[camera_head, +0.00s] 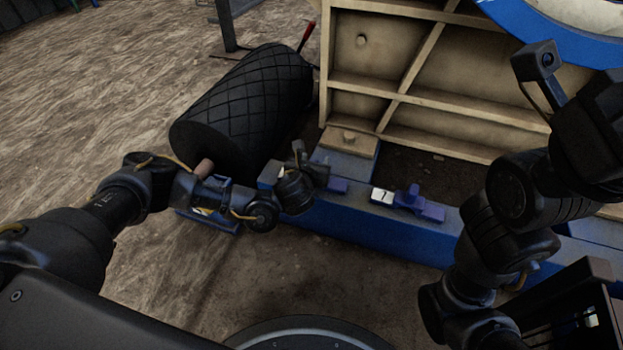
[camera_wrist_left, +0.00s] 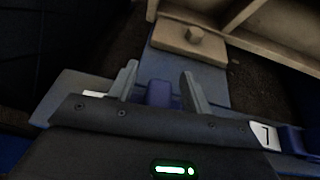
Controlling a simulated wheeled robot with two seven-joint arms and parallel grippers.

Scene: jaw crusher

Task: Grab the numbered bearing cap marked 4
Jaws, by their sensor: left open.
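A purple-blue bearing cap (camera_head: 338,185) sits on the blue beam (camera_head: 360,225) in the head view. In the left wrist view this cap (camera_wrist_left: 159,92) stands between the two grey fingers of my left gripper (camera_wrist_left: 159,88), which is open. In the head view my left gripper (camera_head: 312,172) is just left of the cap and partly covers that area. A white tag (camera_wrist_left: 93,93) left of the fingers is mostly hidden, so its number cannot be read. A second purple-blue cap (camera_head: 413,200) is farther right, beside a white tag (camera_head: 381,196) that looks like a 7.
A beige ribbed crusher frame (camera_head: 420,75) rises behind the beam, with a bolted block (camera_head: 348,140) at its foot. A black patterned roller (camera_head: 245,105) lies at the left. My right arm (camera_head: 510,200) fills the right side. Bare floor (camera_head: 330,270) lies in front of the beam.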

